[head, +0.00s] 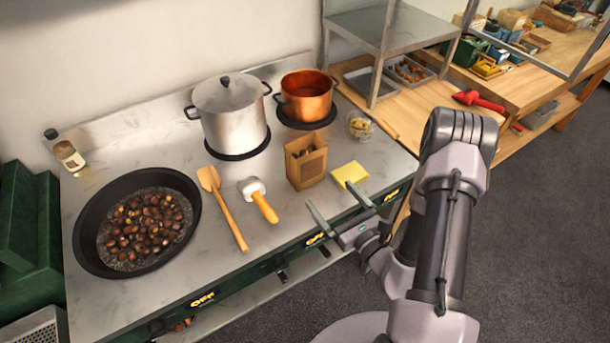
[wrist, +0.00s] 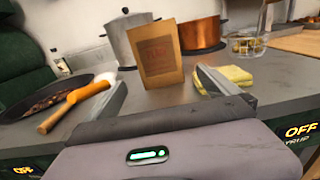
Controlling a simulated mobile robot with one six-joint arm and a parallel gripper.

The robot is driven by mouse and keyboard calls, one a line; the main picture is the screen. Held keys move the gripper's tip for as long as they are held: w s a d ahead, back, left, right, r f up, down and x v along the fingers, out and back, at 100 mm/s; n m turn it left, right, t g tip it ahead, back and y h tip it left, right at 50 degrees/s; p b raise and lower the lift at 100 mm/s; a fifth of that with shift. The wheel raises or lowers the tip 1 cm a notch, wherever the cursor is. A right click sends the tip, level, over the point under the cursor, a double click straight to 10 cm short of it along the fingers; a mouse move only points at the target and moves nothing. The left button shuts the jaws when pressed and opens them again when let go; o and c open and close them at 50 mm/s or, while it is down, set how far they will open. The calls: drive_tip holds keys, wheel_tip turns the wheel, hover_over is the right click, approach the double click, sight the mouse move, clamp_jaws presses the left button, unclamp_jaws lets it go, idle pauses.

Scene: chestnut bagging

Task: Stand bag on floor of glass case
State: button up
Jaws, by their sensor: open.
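A brown paper bag (head: 306,168) stands upright on the steel stove top, with dark contents showing at its open mouth. In the wrist view the bag (wrist: 158,55) stands ahead, between the two fingers in the picture and beyond their tips. My gripper (head: 334,203) is open and empty at the front edge of the stove, apart from the bag. A metal-framed case (head: 372,65) with an upper shelf stands at the back right on a wooden counter; its glass is hard to make out. Trays (head: 408,68) occupy part of its floor.
A yellow sponge (head: 349,174) lies right of the bag. A scoop (head: 262,203) and wooden spatula (head: 226,205) lie left. A steel pot (head: 230,108), copper pot (head: 306,97) and small glass bowl (head: 360,125) stand behind. A pan of chestnuts (head: 88,243) is far left.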

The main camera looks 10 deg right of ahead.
sight(312, 173)
drive_tip(key=x, duration=0.7)
drive_tip(key=shift+w+a, duration=0.2)
drive_tip(key=shift+w, duration=0.15)
drive_tip(key=b+x, duration=0.1)
drive_tip(key=x, duration=0.4)
drive_tip(key=shift+w+a+f, duration=0.1)
drive_tip(key=shift+w+f, duration=0.05)
drive_tip(key=shift+w, duration=0.25)
drive_tip(key=c, duration=1.5)
drive_tip(key=shift+o, duration=0.2)
